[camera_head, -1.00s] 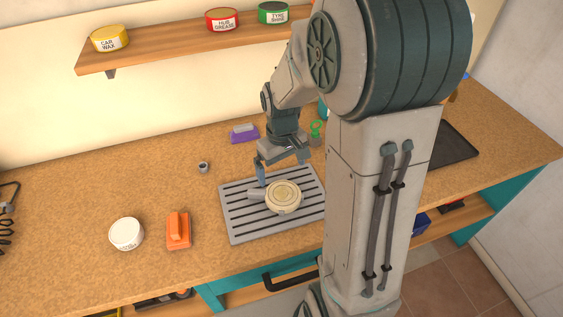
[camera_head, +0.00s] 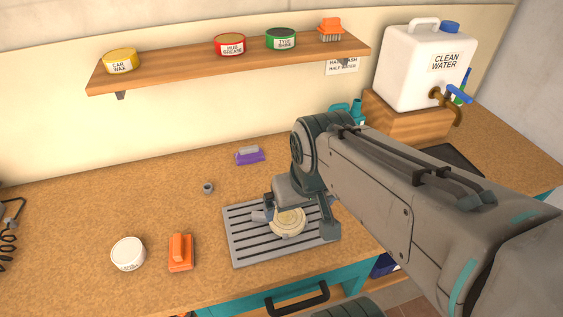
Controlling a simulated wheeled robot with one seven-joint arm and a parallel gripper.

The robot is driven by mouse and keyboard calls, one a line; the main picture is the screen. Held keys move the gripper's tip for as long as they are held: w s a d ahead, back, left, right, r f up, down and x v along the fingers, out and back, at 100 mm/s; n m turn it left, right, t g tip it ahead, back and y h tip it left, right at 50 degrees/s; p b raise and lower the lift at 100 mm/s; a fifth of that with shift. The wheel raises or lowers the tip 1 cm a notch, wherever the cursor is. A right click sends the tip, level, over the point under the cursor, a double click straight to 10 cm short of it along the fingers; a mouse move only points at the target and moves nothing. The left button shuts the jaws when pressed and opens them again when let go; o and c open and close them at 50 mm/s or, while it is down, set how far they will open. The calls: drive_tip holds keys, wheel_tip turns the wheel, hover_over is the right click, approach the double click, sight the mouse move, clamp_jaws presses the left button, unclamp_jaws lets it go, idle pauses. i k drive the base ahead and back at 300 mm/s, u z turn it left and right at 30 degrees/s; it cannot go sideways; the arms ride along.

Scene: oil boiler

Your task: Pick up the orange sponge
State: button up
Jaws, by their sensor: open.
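The orange sponge (camera_head: 181,252) is a block with a raised ridge, lying on the cork-brown counter left of the grey slatted tray. My gripper (camera_head: 298,214) is over that tray, right of the sponge and well apart from it. Its jaws are open around or just above a round cream disc (camera_head: 288,222). I cannot tell whether the jaws touch the disc. My arm hides part of the gripper and the counter behind it.
The slatted tray (camera_head: 236,247) lies right of the sponge; a white tin (camera_head: 128,253) stands left of it. A purple block (camera_head: 249,155) and a small grey cup (camera_head: 208,188) are behind. The shelf (camera_head: 172,74) holds several items, including an orange brush (camera_head: 330,31).

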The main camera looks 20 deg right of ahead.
sight(181, 247)
drive_tip(key=k, duration=1.25)
drive_tip(key=u, duration=0.7)
drive_tip(key=i, duration=1.35)
drive_tip(key=u, duration=0.25)
